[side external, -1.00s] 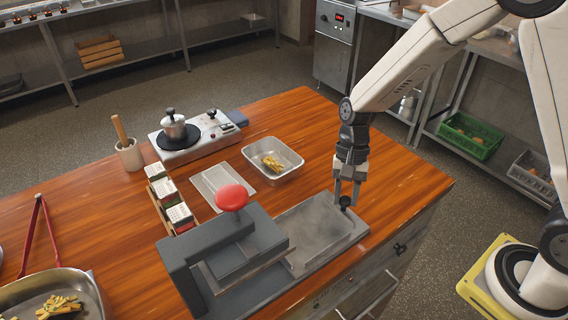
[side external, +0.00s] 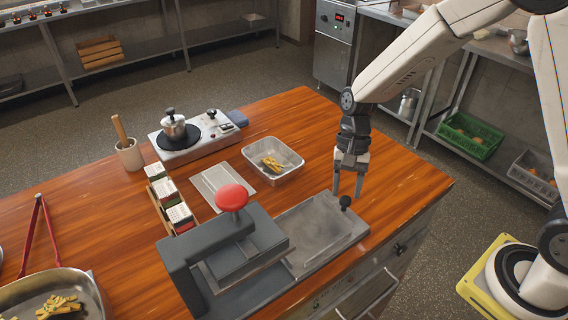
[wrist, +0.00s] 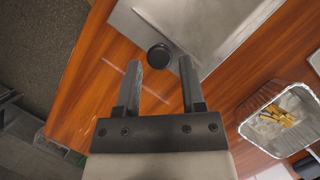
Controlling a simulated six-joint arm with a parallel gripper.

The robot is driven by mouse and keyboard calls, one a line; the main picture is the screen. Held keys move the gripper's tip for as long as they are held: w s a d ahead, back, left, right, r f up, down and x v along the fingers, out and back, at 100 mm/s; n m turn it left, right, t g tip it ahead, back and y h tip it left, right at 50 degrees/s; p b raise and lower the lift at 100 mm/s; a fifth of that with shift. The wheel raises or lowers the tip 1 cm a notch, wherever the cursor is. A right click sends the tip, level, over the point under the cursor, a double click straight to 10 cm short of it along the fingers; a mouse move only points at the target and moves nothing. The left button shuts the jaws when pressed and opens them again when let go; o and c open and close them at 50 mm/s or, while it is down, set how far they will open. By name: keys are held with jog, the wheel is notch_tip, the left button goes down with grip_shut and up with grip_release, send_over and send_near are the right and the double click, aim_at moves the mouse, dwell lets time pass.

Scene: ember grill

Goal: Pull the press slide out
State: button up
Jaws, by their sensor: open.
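The press (side external: 222,245) is a grey frame with a red knob (side external: 232,197) on top. Its slide (side external: 318,232) is a flat grey plate extending to the right of the press along a grey base. A round black knob (side external: 345,201) stands at the slide's outer end; it also shows in the wrist view (wrist: 159,55). My gripper (side external: 347,195) is open and empty, pointing down close to the knob. In the wrist view my gripper's fingertips (wrist: 160,65) lie apart, with the knob just beyond them, and it is not clasped.
A metal tray with yellow strips (side external: 272,160) stands behind the slide. A burner with a small pot (side external: 173,128), a spice rack (side external: 172,205) and a large pan (side external: 50,290) are farther left. The wooden counter (side external: 400,170) is clear at the right.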

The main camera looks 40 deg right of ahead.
jog(key=v, duration=0.6)
dwell(0.3)
jog(key=s+d+f+n+t+h, duration=0.2)
jog(key=s+d+n+t, duration=0.3)
jog(key=s+n, duration=0.3)
jog(key=shift+s+f+n+t+h, duration=0.2)
jog(key=shift+n+t+h, duration=0.2)
jog(key=shift+n+h, duration=0.15)
